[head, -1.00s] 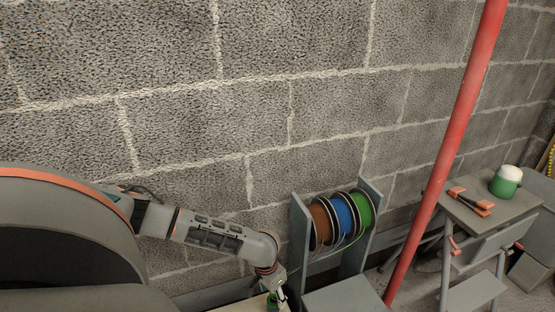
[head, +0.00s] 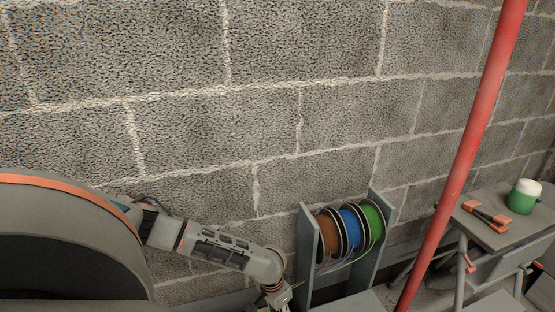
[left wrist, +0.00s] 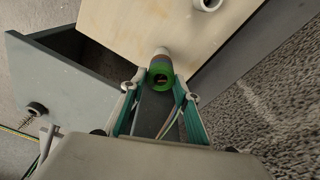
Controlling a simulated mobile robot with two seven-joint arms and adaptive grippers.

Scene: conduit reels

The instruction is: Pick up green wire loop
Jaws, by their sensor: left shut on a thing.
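The green wire loop (left wrist: 161,76) shows in the left wrist view as a thick green ring at the fingertips of my left gripper (left wrist: 160,88). The gripper's two teal fingers are on either side of it and are shut on it. A short brownish tube end shows just behind the ring. In the head view my left gripper is at the bottom edge, mostly cut off, and the loop cannot be made out there. My right gripper is in neither view.
A rack (head: 307,250) with brown, blue and green reels (head: 372,219) stands right of my left arm. A pale board (left wrist: 120,25) and a grey open box (left wrist: 75,70) lie below the gripper. Thin wires (left wrist: 172,122) hang near the fingers.

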